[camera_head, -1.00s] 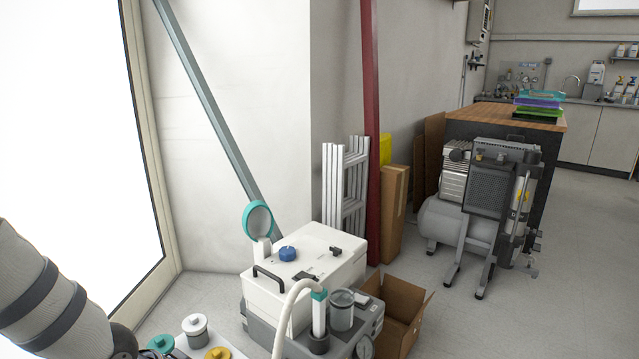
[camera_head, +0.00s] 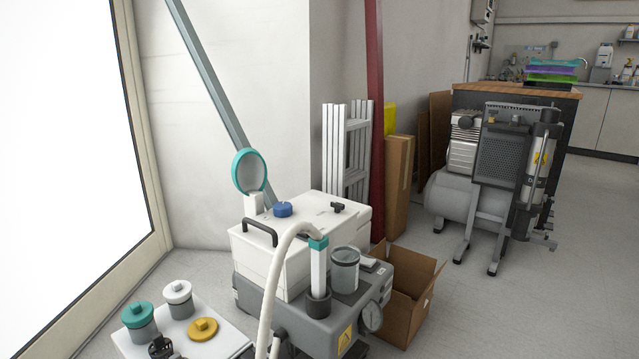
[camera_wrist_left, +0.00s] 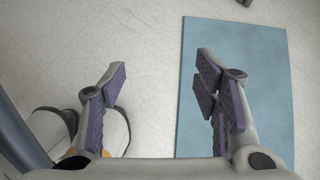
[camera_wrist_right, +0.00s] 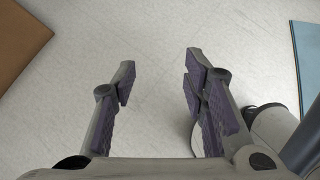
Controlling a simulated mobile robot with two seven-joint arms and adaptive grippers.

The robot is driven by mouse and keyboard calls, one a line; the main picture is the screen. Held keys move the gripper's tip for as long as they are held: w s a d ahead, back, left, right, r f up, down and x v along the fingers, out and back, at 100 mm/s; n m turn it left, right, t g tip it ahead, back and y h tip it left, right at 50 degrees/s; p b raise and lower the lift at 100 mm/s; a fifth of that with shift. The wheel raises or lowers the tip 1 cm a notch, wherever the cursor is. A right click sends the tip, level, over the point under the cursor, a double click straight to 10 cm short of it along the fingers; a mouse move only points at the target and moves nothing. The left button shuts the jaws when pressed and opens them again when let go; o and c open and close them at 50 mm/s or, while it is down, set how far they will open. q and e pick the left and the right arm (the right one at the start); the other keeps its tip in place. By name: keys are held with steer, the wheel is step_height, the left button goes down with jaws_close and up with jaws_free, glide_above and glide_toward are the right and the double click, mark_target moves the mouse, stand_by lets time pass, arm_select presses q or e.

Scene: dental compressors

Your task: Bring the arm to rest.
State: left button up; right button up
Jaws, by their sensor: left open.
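My left gripper (camera_wrist_left: 165,85) is open and empty in the left wrist view, its two purple-padded fingers wide apart above the pale floor and the edge of a blue mat. My right gripper (camera_wrist_right: 158,80) is open and empty in the right wrist view, its fingers apart above bare floor. Neither gripper shows in the head view now. A white and grey compressor unit (camera_head: 300,245) stands in the middle of the head view, with a teal-rimmed round lid raised and a pale hose in front.
A white tray (camera_head: 222,343) with lidded jars stands at the front left. An open cardboard box (camera_head: 405,310) is beside the unit. A larger compressor (camera_head: 485,175) stands at the right by a wooden-topped counter (camera_head: 520,90). The blue mat (camera_wrist_left: 245,90) lies below. Floor at right is clear.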

arm_select(q)
step_height(320, 180, down, 6)
steer(key=s+g+b, duration=0.1)
steer(key=b, duration=0.4)
arm_select(e)
step_height(320, 180, down, 6)
steer(key=s+g, duration=0.1)
arm_select(q)
steer(key=w+r+t+p, duration=0.2)
steer(key=w+r+p, duration=0.3)
steer(key=r+p, duration=0.5)
steer(key=w+r+t+p, duration=0.3)
steer(key=w+r+p, duration=0.3)
steer(key=r+p, duration=0.4)
steer(key=w+r+t+p, duration=0.2)
steer(key=w+r+p, duration=0.3)
steer(key=r+p, duration=0.6)
steer(key=p, duration=0.4)
steer(key=shift+w, duration=0.35)
arm_select(e)
steer(key=w+r+t, duration=0.2)
steer(key=w+r, duration=0.3)
steer(key=r, duration=0.5)
steer(key=w+r+t, duration=0.3)
steer(key=w+r, duration=0.3)
steer(key=r, duration=0.4)
steer(key=w+r+t, duration=0.2)
steer(key=w+r, duration=0.3)
steer(key=r, duration=0.6)
steer(key=shift+w, duration=0.35)
